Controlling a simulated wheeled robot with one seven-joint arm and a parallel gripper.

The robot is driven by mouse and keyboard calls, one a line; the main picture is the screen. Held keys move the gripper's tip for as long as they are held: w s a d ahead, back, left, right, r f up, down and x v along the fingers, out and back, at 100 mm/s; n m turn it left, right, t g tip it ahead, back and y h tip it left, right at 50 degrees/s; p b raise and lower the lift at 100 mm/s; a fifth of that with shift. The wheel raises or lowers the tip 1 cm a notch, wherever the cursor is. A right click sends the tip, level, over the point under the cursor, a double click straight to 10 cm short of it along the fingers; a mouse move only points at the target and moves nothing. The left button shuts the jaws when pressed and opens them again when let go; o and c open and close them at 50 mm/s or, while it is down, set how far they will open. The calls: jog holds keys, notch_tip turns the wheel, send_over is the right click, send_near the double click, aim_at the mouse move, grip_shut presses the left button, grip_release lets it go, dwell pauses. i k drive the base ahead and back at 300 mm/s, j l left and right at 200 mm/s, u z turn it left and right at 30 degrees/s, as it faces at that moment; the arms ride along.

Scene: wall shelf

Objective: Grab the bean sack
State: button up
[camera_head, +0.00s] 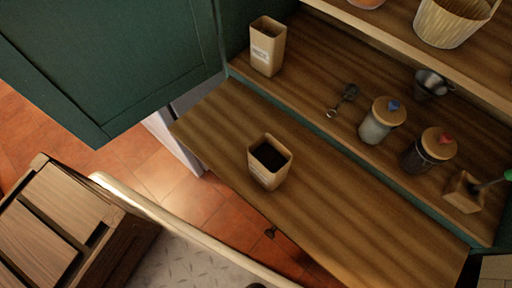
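A tan, open-topped bag with dark contents (262,174) stands upright on the lower wooden board, near its front edge. It looks like the bean sack, though I cannot read its label. A second tan bag (267,50) with a pale label stands on the shelf level behind, at the left by the green panel. Its contents cannot be made out. My gripper is not in view, and nothing is seen touching either bag.
Behind the board are a metal scoop (343,99), a pale jar (376,128), a dark jar (424,153) and a small wooden box (463,193). A green cabinet door (110,55) stands at left. An upper shelf holds a ribbed basket (447,23). The board right of the front bag is clear.

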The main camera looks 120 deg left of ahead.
aim_at(270, 161)
jog(key=l+u, duration=0.15)
jog(key=u, duration=0.2)
jog(key=k+l+u, duration=0.1)
jog(key=u, duration=0.3)
jog(key=l+u, duration=0.15)
jog(key=u, duration=0.2)
jog(key=j+u, duration=0.25)
jog(key=u, duration=0.25)
jog(key=j+u, duration=0.25)
jog(key=u, duration=0.2)
jog(key=j+u, duration=0.2)
jog(key=u, duration=0.3)
jog(key=k+l, duration=0.15)
jog(key=l, duration=0.2)
jog(key=k+l, duration=0.1)
jog(key=l, duration=0.2)
jog(key=k+l, duration=0.15)
jog(key=l, duration=0.2)
jog(key=i+u, duration=0.05)
